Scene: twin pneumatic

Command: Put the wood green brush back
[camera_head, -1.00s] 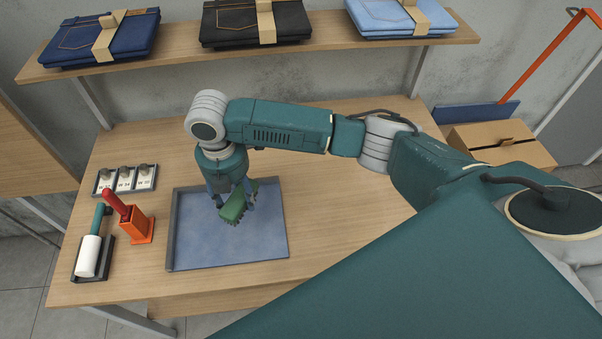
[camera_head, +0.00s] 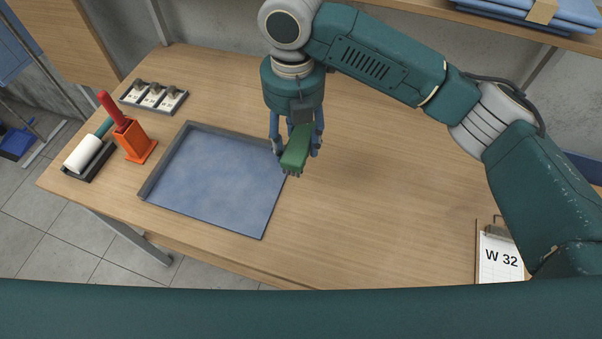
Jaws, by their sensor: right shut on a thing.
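The green brush (camera_head: 296,149) is held in my right gripper (camera_head: 297,146), which is shut on it. The gripper points down, and the brush is in front of the right edge of the blue tray (camera_head: 215,180), seemingly above the table. How high it is I cannot tell exactly. The brush's bristles show only as a small dark fringe at its lower end. My left gripper is not in the view.
Left of the tray stand an orange holder with a red handle (camera_head: 136,142) and a white roller (camera_head: 83,153) in a dark tray. Small labelled weights (camera_head: 153,97) sit behind. A clipboard marked W 32 (camera_head: 499,258) lies at the right. The table (camera_head: 390,200) is clear between tray and clipboard.

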